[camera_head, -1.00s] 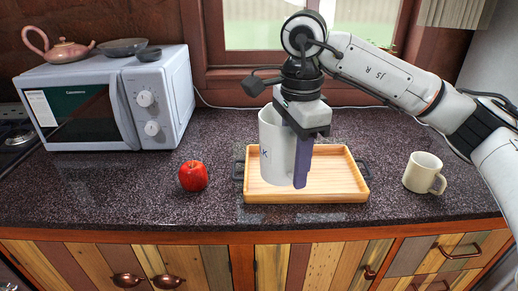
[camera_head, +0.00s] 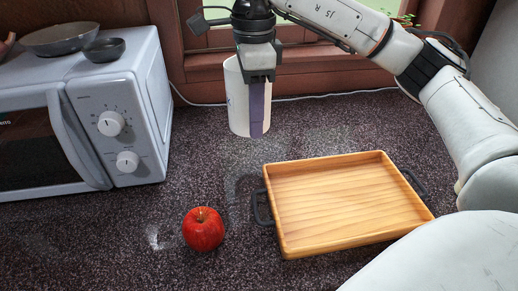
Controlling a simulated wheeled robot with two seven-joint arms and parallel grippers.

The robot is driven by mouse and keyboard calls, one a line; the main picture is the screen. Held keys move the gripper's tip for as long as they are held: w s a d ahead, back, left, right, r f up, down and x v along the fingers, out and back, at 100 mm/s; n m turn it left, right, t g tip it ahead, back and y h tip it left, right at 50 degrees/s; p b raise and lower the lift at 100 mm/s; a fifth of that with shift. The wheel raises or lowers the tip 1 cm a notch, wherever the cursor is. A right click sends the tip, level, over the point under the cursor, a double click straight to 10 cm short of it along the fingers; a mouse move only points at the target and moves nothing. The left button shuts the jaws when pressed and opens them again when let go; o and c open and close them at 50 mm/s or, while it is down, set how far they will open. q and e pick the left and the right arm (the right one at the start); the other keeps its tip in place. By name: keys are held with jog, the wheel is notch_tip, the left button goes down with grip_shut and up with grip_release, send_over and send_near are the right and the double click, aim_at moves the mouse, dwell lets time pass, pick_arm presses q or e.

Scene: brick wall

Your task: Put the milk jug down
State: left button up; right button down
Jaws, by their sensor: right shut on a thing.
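The milk jug (camera_head: 238,108) is a white, upright cylinder near the top middle of the head view. My right gripper (camera_head: 258,105) is shut on it, with a purple finger over its right side. The jug is behind and left of the wooden tray, near the back of the counter. I cannot tell whether its base touches the counter. My left gripper is not in view.
An empty wooden tray (camera_head: 340,205) with dark handles lies on the dark speckled counter (camera_head: 150,260). A red apple (camera_head: 203,229) sits left of it. A white microwave (camera_head: 135,100) with bowls on top stands at the left. A window frame is behind.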

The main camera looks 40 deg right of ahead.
jog(key=shift+f+p, duration=0.35)
jog(key=shift+f, duration=4.5)
jog(key=shift+f, duration=0.1)
jog(key=c, duration=1.1)
grip_release()
jog(key=shift+s, duration=0.1)
